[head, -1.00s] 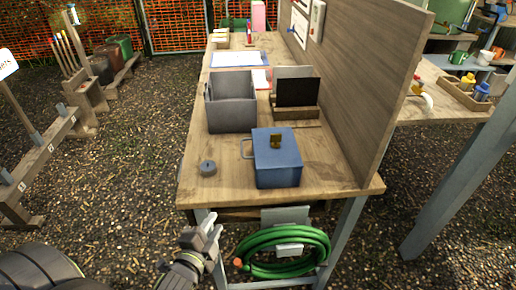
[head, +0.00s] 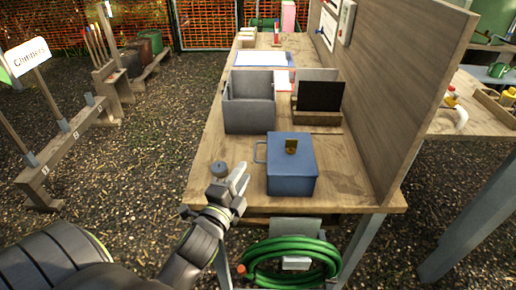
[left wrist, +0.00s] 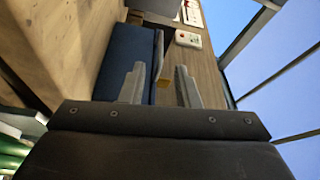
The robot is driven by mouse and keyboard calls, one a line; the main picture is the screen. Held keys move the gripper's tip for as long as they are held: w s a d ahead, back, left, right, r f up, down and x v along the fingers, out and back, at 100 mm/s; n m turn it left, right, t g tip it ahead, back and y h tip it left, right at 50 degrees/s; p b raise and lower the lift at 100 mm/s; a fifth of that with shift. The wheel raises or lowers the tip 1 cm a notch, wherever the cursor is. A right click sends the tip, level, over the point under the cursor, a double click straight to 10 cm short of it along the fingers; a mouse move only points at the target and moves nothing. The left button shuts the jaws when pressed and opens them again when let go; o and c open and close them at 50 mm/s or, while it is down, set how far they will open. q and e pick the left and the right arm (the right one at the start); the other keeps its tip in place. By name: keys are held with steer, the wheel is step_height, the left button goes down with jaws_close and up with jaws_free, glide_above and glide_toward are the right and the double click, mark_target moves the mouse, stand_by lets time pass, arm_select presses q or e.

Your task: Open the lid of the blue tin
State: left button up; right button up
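The blue tin (head: 291,178) stands upright near the front end of the wooden bench. Its lid is shut, with a brass-coloured tab (head: 291,146) on top and a loop handle on its left side. My left gripper (head: 241,180) is at the bench's front left corner, left of the tin and apart from it. In the left wrist view the left gripper (left wrist: 160,88) is open and empty. My right gripper is not in view.
A grey open box (head: 249,115) and a wooden holder with a black panel (head: 318,117) stand behind the tin. A wooden partition (head: 400,90) runs along the right. A green hose (head: 290,262) hangs below.

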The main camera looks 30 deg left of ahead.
mark_target(283, 152)
arm_select(q)
steer(key=w, duration=0.3)
steer(key=w+a, duration=0.1)
steer(key=w, duration=0.6)
steer(key=shift+a+r+p, duration=0.3)
steer(key=shift+a+r, duration=0.05)
jaws_close()
